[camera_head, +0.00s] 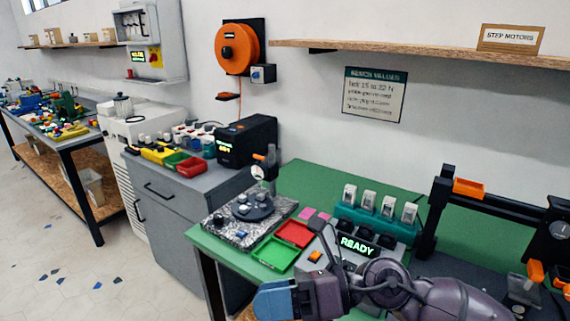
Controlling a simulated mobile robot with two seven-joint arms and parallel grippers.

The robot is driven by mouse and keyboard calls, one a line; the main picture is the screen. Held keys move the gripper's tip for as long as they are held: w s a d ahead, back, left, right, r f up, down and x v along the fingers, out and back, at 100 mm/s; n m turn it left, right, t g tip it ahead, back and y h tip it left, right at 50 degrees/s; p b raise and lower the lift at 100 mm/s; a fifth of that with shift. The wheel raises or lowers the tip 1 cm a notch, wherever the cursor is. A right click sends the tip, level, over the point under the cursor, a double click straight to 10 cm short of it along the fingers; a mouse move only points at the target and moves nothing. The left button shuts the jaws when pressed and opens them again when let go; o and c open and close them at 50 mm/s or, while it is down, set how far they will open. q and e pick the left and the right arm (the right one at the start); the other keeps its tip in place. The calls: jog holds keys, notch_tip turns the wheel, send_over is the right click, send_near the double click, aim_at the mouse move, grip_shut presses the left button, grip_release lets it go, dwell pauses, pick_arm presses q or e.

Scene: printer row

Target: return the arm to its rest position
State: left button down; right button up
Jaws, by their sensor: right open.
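My right arm (450,295) comes in from the lower right, purple-grey, and reaches left across the front of the green bench. My right gripper (276,300) is at its left end, with a blue end part low in the picture near the bench's front edge. It is open, and I see nothing held in it. It is in front of the green tray (273,254) and the red tray (294,233). My left gripper is not in view.
A lit READY display (357,246) stands close behind my right arm. A speckled stone plate (225,229) with a dial gauge (257,173) is to the left. A black printer frame (446,205) rises at the right. Open floor (75,265) lies at the left.

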jog(key=w+d+r+m+t, duration=0.3)
jog(key=d+m+t, duration=0.1)
jog(key=m+t, duration=0.55)
jog(key=w+d+r+m+t, duration=0.2)
jog(key=d+m+t, duration=0.2)
jog(key=m+t, duration=0.5)
jog(key=w+d+f+m+t+h, duration=0.2)
jog(key=d+f+m+h, duration=0.6)
jog(key=d+m+h, duration=0.6)
jog(key=s+d+f+m+g+h, duration=0.55)
jog(key=s+f+m+g, duration=0.35)
jog(key=f, duration=0.3)
jog(key=s+d+f+m+g+y, duration=0.1)
jog(key=s+f+m+g, duration=0.15)
jog(key=s, duration=0.45)
jog(key=s+d+f+m+g, duration=0.1)
jog(key=s+f+m+g, duration=0.1)
jog(key=s+f+g, duration=0.35)
jog(key=w+f+t+y, duration=0.1)
jog(key=w+f+t, duration=0.5)
jog(key=f+t, duration=0.3)
jog(key=shift+t, duration=0.35)
